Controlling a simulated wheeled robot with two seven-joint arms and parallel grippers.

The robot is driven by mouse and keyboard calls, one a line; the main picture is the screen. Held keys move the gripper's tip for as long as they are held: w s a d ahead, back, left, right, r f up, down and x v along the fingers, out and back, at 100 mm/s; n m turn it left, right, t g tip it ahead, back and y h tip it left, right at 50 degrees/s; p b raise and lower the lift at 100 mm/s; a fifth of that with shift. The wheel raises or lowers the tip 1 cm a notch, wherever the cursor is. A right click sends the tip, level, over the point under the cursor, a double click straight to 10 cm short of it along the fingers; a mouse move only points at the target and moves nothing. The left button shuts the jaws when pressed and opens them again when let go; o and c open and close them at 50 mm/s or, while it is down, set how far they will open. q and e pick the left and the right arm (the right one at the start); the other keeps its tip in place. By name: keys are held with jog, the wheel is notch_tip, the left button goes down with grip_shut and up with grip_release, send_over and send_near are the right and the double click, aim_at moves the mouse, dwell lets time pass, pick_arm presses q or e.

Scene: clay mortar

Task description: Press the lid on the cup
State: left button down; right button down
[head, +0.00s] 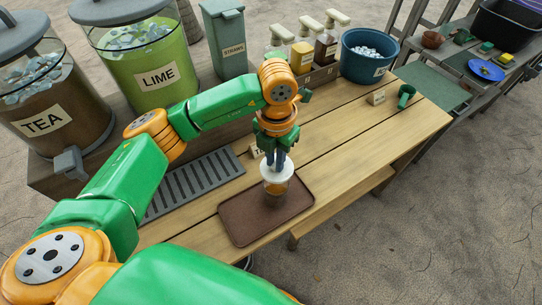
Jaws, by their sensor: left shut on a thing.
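A clear cup (276,189) with a brownish drink stands upright on a brown tray (240,224) near the table's front edge. A whitish round lid (289,166) is at the cup's rim. My left gripper (276,164) points down from above, its fingers together at the top of the lid, shut on it. I cannot tell whether the lid is fully seated on the rim. My right gripper is not in view.
A grey slatted drip grate (196,184) lies left of the tray, below the tea (42,118) and lime (158,77) dispensers. Syrup bottles (326,48), an ice bucket (368,58) and a green scoop (405,97) stand farther back. The table right of the tray is clear.

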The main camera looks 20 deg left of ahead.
aim_at(274, 175)
pick_arm(q)
jog(key=shift+f+b, duration=2.5)
jog(key=shift+f, duration=0.7)
jog(key=shift+s, duration=0.1)
jog(key=shift+f+b, duration=0.15)
jog(key=shift+b, duration=0.5)
jog(key=shift+c, duration=1.4)
grip_release()
jog(key=shift+r+p, duration=2.55)
jog(key=shift+r, duration=1.05)
jog(key=shift+f, duration=0.1)
grip_shut()
